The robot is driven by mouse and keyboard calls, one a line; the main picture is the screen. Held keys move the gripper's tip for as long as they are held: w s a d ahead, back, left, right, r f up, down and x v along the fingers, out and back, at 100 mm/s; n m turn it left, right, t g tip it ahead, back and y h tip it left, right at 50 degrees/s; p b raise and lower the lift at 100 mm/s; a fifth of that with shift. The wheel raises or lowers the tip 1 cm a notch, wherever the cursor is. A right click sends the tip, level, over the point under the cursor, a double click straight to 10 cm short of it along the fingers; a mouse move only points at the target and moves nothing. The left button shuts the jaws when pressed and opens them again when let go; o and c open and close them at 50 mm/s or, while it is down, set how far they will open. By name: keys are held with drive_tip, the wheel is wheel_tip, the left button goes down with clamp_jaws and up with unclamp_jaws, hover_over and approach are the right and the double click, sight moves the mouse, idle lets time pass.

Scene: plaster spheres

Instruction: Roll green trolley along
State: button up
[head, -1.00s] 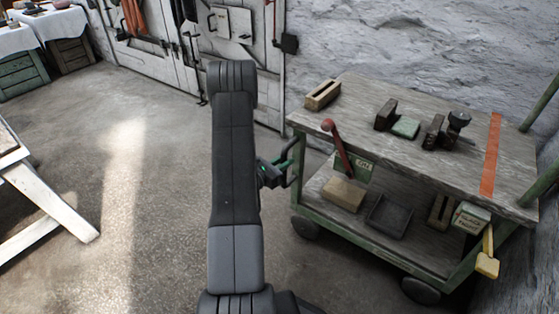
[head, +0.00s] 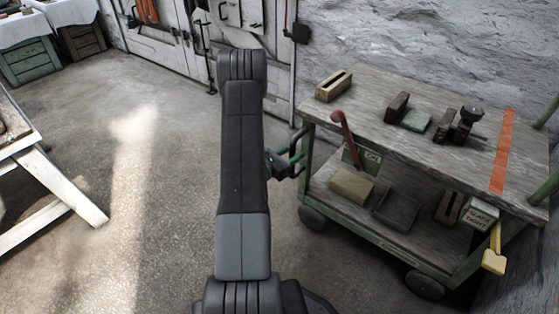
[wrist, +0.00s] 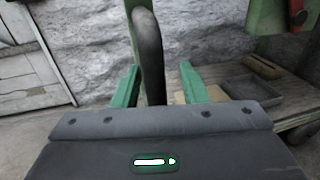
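The green trolley (head: 400,249) stands at right against the grey wall, with a worn wooden top and a lower shelf. Its upright handle bar (head: 299,153) is on its left end. My gripper (head: 285,163) is at this handle, partly hidden by my arm in the head view. In the wrist view, the dark curved bar (wrist: 149,58) runs between the two green fingers. The bar is close to the left finger, and a gap shows to the right finger, so the gripper looks open around it. Two dark wheels (head: 312,217) show on the floor.
Wooden blocks and a small vise-like tool (head: 466,124) lie on the trolley top. A dark tray (head: 396,208) is on the lower shelf. A white trestle (head: 62,193) stands at left. The concrete floor between is clear.

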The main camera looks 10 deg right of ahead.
drive_tip(key=p+v, duration=0.2)
drive_tip(key=v, duration=1.1)
drive_tip(key=shift+p, duration=0.3)
drive_tip(key=b+x, duration=0.3)
drive_tip(key=x, duration=1)
drive_tip(key=shift+w+d, duration=0.2)
drive_tip(key=shift+d, duration=0.1)
drive_tip(key=shift+s, duration=0.1)
